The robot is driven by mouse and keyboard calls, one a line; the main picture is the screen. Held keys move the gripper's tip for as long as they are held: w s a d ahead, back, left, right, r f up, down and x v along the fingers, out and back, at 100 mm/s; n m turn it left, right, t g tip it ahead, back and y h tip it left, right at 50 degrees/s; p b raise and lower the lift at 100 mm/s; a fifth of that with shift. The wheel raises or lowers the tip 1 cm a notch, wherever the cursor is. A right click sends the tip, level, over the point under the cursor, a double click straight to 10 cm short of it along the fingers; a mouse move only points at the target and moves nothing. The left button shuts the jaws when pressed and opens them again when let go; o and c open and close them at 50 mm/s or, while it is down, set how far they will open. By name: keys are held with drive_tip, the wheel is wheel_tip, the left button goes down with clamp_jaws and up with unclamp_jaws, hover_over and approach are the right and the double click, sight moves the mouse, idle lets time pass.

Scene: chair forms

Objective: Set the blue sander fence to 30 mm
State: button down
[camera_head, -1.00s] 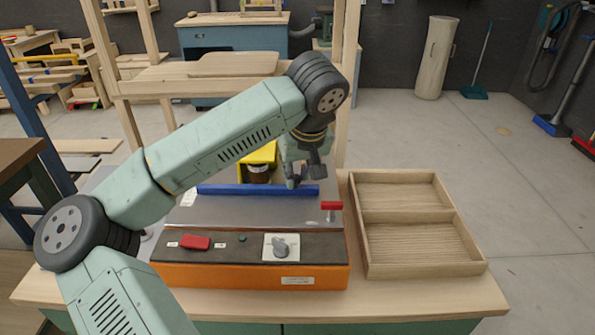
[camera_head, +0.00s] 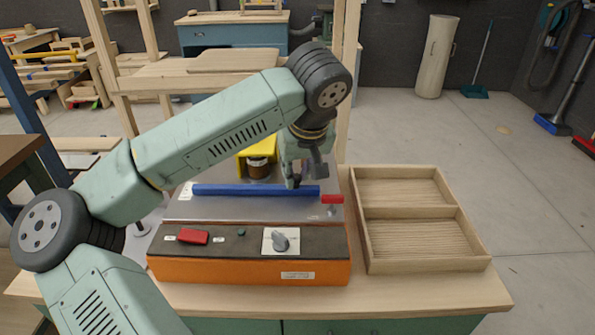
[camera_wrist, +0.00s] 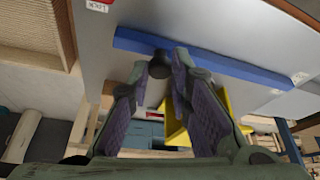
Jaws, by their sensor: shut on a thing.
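The blue fence (camera_head: 256,190) is a long bar lying across the grey metal table (camera_head: 250,209) of the orange sander (camera_head: 240,269). It also shows in the wrist view (camera_wrist: 215,61). My gripper (camera_head: 294,182) is at the right part of the fence, on its far side. In the wrist view my gripper (camera_wrist: 162,69) is shut on a small dark round knob (camera_wrist: 157,65) beside the fence. A red lock lever (camera_head: 332,198) stands by the right end of the fence. The scale reading is too small to tell.
The front panel carries a red switch (camera_head: 193,236) and a grey dial (camera_head: 280,241). A yellow part (camera_head: 257,152) stands behind the fence. An empty two-compartment wooden tray (camera_head: 424,258) is right of the sander. A wooden rack rises behind.

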drive_tip(key=c, duration=1.5)
unclamp_jaws()
drive_tip(key=shift+o, duration=0.2)
drive_tip(key=v, duration=1.2)
drive_tip(key=shift+w, duration=0.1)
